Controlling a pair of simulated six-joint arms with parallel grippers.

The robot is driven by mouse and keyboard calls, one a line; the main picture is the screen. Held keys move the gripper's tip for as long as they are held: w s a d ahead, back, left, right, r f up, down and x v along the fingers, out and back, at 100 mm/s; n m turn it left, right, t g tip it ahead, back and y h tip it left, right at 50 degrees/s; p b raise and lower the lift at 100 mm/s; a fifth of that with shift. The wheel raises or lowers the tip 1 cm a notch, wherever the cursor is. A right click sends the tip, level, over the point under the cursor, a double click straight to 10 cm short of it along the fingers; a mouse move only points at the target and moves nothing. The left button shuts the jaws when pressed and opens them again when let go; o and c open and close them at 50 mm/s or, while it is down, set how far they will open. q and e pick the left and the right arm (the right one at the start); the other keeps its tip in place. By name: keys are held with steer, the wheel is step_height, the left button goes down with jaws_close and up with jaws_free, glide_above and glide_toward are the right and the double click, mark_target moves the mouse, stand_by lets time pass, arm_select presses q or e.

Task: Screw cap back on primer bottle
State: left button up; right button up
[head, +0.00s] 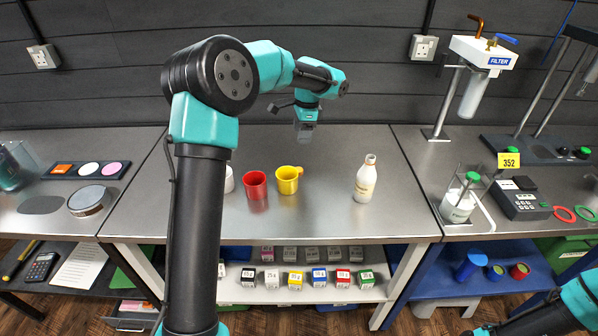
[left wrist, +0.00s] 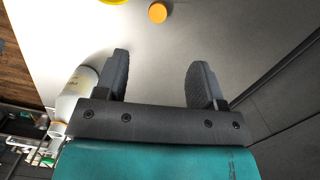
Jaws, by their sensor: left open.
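A white bottle (head: 366,180) with a pale label stands upright on the right part of the middle bench. Its narrow neck shows no coloured cap. The bottle also shows in the left wrist view (left wrist: 76,92), beside the left finger. An orange disc-like cap (left wrist: 157,12) lies on the bench at the top of the left wrist view, beyond the fingertips; I cannot make it out in the head view. My left gripper (head: 304,138) hangs over the back of the bench, left of the bottle. Its fingers (left wrist: 158,75) are apart with nothing between them. My right gripper is outside the views.
A red cup (head: 256,186) and a yellow mug (head: 288,180) stand left of the bottle. A white round item (head: 229,180) is partly hidden by my left arm. A filter stand (head: 484,52) and a beaker (head: 458,206) are on the right bench. The bench around the bottle is clear.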

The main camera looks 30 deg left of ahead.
arm_select(q)
glide_above(299, 170)
step_height(299, 170, down, 9)
steer(key=shift+w+a+f, duration=0.1)
steer(key=shift+w, duration=0.05)
steer(key=shift+f, duration=2.65)
steer(key=c, duration=1)
